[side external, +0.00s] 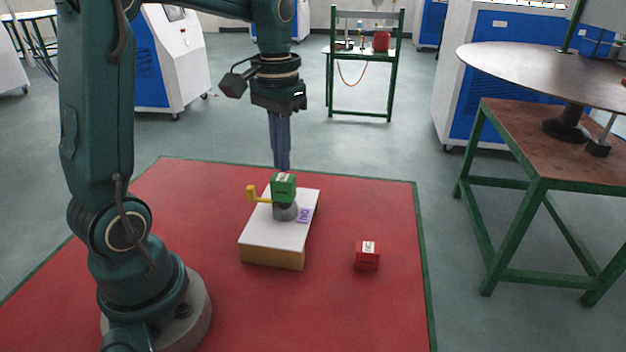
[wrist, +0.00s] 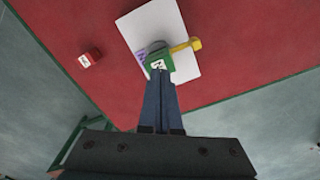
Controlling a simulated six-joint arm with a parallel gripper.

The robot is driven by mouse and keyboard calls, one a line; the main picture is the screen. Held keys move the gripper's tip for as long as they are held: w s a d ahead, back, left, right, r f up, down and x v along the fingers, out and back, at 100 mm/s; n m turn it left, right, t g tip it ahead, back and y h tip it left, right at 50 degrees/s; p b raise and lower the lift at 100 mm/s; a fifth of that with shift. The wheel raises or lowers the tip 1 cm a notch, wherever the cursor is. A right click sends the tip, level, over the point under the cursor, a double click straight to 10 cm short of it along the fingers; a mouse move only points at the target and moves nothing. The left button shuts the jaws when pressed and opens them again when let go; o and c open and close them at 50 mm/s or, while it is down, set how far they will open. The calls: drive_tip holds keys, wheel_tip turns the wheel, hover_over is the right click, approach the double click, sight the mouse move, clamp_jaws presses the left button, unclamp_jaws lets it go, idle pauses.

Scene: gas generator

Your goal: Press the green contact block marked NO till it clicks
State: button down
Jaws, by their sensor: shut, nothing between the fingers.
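The green contact block (side external: 284,187) sits on a grey round base (side external: 285,212) on a white-topped board (side external: 260,235) with a tan front edge. A white label shows on its top; in the wrist view the block (wrist: 158,63) is just beyond my fingertips. My gripper (side external: 282,168) is shut and empty, pointing down above the block. The fingertips are at or just above its top; I cannot tell whether they touch. In the wrist view my gripper (wrist: 160,75) partly covers the block. A purple "NO" mark (side external: 304,215) is on the board beside the base.
A yellow lever (side external: 258,194) sticks out left of the base. A red block (side external: 367,256) with a white label lies to the right on the red mat (side external: 390,300). A green-framed table (side external: 545,150) stands at the right. The mat between board and red block is clear.

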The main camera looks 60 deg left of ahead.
sight(285, 179)
drive_tip(key=shift+f, duration=0.85)
idle(0.4)
drive_tip(key=shift+r, duration=3.55)
drive_tip(key=s+d+r+m+t, duration=0.2)
drive_tip(key=s+d+m+t, duration=0.1)
drive_tip(key=s+d, duration=0.35)
drive_tip(key=s+d+f+t, duration=0.2)
drive_tip(key=d+f, duration=0.1)
drive_tip(key=f, duration=0.3)
drive_tip(key=shift+s+d+f+t, duration=0.2)
drive_tip(key=shift+s+d+t, duration=0.1)
drive_tip(key=shift+s, duration=0.1)
